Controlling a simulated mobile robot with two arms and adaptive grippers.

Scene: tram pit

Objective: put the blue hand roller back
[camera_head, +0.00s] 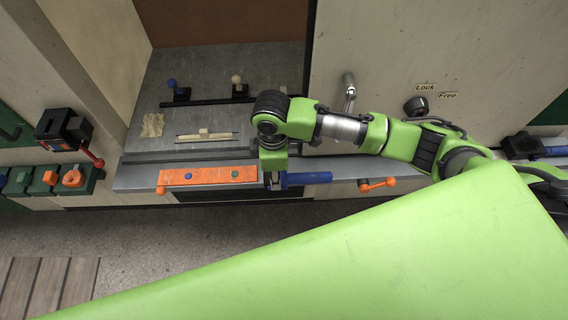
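The blue hand roller (308,178) lies along the front ledge, to the right of the orange strip, with its blue end sticking out to the right. My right gripper (273,183) points down at the left end of the roller and overlaps it in the picture. The wrist above hides most of the fingers, so I cannot tell whether they are open or closed around it. My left gripper is not in view.
The orange strip (208,176) lies on the ledge (135,178). The recess behind holds a blue-knobbed lever (173,88), a pale-knobbed lever (237,84), a crumpled cloth (152,125) and a pale block on a bar (204,133). An orange handle (377,184) is at right.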

